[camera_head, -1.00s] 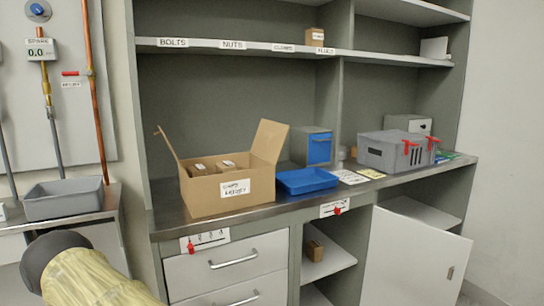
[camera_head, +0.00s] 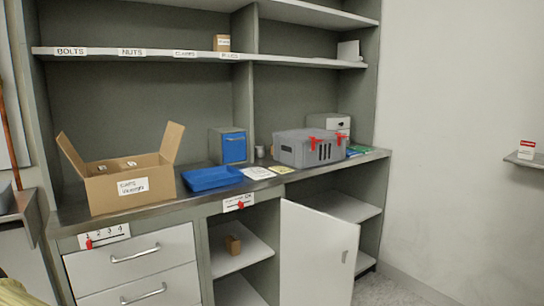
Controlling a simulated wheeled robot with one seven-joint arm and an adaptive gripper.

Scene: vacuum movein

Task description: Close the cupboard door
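The white cupboard door (camera_head: 316,258) stands open under the right part of the workbench. The lower part of the door is cut off by the picture's bottom edge. My gripper is not in view. Only a pale yellowish part of my arm shows at the bottom left corner, far from the door.
The counter holds an open cardboard box (camera_head: 130,185), a blue tray (camera_head: 212,179) and a grey toolbox (camera_head: 305,148). Drawers (camera_head: 134,262) are at the lower left. Floor (camera_head: 385,290) is clear at the right. A wall shelf (camera_head: 525,160) juts out.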

